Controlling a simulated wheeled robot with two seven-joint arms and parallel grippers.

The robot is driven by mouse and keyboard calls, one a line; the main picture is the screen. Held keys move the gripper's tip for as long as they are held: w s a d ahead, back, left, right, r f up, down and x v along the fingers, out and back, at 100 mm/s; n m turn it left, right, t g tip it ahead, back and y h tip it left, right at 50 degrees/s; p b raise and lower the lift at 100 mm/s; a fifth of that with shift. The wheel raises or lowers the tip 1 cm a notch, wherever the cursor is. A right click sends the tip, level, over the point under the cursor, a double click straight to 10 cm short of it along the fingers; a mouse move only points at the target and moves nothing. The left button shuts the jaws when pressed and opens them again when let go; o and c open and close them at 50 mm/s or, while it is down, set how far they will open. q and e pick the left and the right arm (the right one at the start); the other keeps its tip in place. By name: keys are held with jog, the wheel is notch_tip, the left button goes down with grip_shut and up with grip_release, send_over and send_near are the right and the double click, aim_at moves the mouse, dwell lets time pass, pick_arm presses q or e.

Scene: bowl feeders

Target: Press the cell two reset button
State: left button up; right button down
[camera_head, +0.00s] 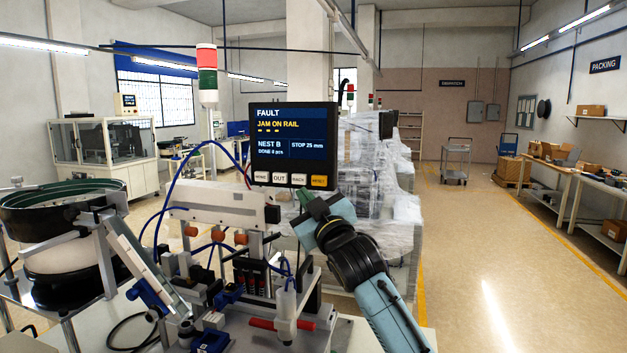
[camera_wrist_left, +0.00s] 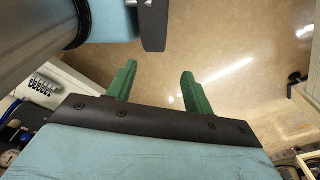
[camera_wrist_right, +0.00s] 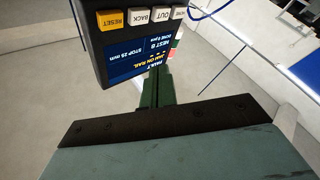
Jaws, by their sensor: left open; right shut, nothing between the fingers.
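A dark control panel (camera_head: 293,130) in the head view reads FAULT, JAM ON RAIL, NEST B. Its bottom row has white buttons and, at the right end, the yellow RESET button (camera_head: 319,181). No cell number is readable on it. My right gripper (camera_head: 304,194) is shut and empty, its green fingertips just below the row, near BACK and RESET. In the right wrist view the panel appears upside down, with the RESET button (camera_wrist_right: 110,20) beyond and left of the shut fingers (camera_wrist_right: 155,75). Contact cannot be told. My left gripper (camera_wrist_left: 158,70) is open and empty, over floor in its wrist view.
A bowl feeder (camera_head: 60,215) with a sloping rail (camera_head: 140,262) stands at the left. A white fixture block (camera_head: 220,200) with blue hoses sits below the panel. Wrapped pallets (camera_head: 375,175) stand behind. The right aisle is clear.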

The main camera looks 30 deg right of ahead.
aim_at(319, 180)
pick_arm(q)
jog(key=shift+s+f, duration=0.25)
jog(key=shift+s, duration=0.6)
pick_arm(e)
jog(key=w+d, duration=0.5)
jog(key=d, duration=0.1)
jog(key=shift+w+d+f, duration=0.1)
jog(key=shift+w+d, duration=0.3)
pick_arm(q)
jog(key=shift+w, duration=0.25)
dwell(0.5)
dwell(0.5)
jog(key=shift+r, duration=0.25)
pick_arm(e)
jog(key=shift+w+d, duration=0.3)
jog(key=shift+d, duration=0.05)
